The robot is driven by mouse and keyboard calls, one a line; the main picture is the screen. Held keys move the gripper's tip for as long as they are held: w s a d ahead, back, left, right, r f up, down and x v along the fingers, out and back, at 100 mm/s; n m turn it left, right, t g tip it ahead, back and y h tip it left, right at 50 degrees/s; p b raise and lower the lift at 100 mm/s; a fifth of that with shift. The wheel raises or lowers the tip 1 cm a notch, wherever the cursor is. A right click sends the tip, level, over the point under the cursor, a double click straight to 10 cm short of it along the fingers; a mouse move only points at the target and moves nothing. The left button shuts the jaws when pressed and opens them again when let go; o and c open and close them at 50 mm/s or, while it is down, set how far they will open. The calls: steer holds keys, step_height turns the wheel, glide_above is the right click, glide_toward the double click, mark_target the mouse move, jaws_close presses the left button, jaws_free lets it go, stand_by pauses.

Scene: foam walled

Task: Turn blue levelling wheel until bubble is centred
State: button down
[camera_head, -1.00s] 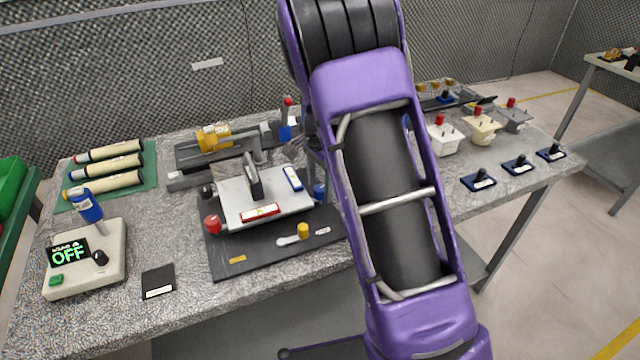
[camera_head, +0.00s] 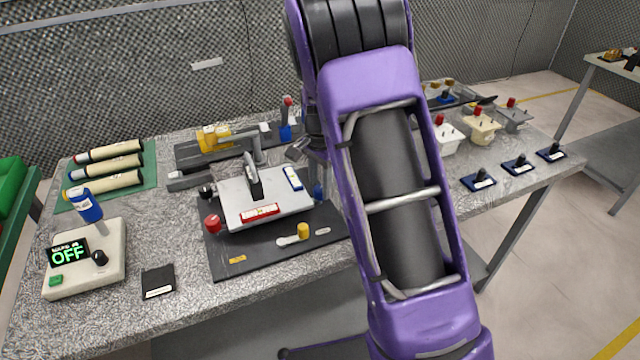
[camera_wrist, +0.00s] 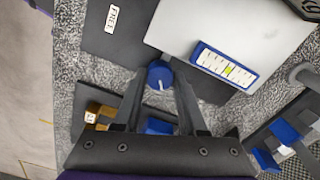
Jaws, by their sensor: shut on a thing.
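The blue levelling wheel (camera_wrist: 160,75) lies between the fingertips of my gripper (camera_wrist: 160,80) in the wrist view, and the gripper is shut on it. The blue-framed bubble vial (camera_wrist: 225,66) lies on the plate beside the wheel. A red-framed vial (camera_head: 260,212) lies along the plate's front edge.
A red wheel (camera_head: 212,224) and a black wheel (camera_head: 206,191) stand at the plate's left side. A black handle (camera_head: 253,178) rises from the plate. A yellow knob (camera_head: 303,230) is on the dark base in front. A control box (camera_head: 85,262) reading OFF stands at left.

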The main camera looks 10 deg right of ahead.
mark_target(320, 188)
steer(key=shift+c, duration=2.3)
jaws_free()
steer(key=shift+r, duration=0.15)
step_height(320, 188, up, 17)
steer(key=p, duration=0.1)
steer(key=shift+r, duration=0.15)
